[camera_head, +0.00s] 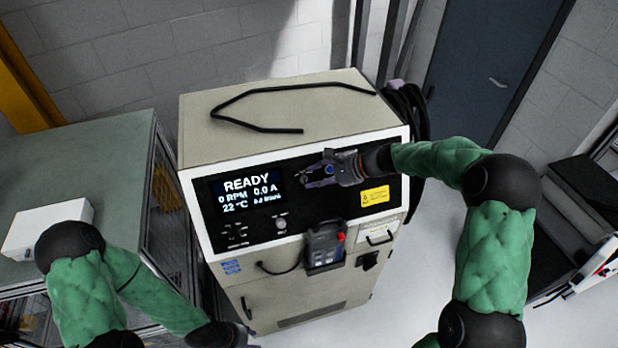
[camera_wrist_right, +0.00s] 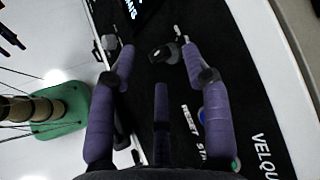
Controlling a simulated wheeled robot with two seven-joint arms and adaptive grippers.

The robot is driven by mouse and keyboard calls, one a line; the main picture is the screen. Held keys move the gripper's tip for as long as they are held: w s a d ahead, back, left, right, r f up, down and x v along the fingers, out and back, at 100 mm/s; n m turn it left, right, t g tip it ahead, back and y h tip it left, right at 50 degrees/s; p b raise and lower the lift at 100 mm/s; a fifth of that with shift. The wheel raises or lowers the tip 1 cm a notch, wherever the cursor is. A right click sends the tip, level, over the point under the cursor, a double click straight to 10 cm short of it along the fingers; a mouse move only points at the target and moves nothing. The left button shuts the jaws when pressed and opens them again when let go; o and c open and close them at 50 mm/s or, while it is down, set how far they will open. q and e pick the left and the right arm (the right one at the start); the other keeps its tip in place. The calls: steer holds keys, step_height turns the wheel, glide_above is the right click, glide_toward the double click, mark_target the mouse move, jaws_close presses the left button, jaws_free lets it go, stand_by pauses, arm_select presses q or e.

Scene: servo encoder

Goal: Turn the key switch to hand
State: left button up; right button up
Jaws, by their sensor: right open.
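The beige cabinet (camera_head: 290,115) has a black control panel whose screen (camera_head: 246,195) reads READY, 0 RPM and 0.0 A. My right gripper (camera_head: 304,177) is in front of the panel, just right of the screen. In the right wrist view, my right gripper (camera_wrist_right: 154,52) is open, with its purple fingers apart. A dark knob with a light mark, seemingly the key switch (camera_wrist_right: 163,53), sits between or just behind the fingertips. Contact cannot be told. In the head view the gripper covers that spot.
A blue button (camera_wrist_right: 201,115) with lettering beside it is near the right finger. A handheld pendant (camera_head: 325,245) with a red button hangs on the cabinet front. A yellow label (camera_head: 375,195) is right of the gripper. A black cable (camera_head: 250,92) lies on top.

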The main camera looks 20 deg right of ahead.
mark_target(305, 181)
steer(key=shift+x, duration=1.35)
steer(key=shift+d, duration=0.15)
jaws_close()
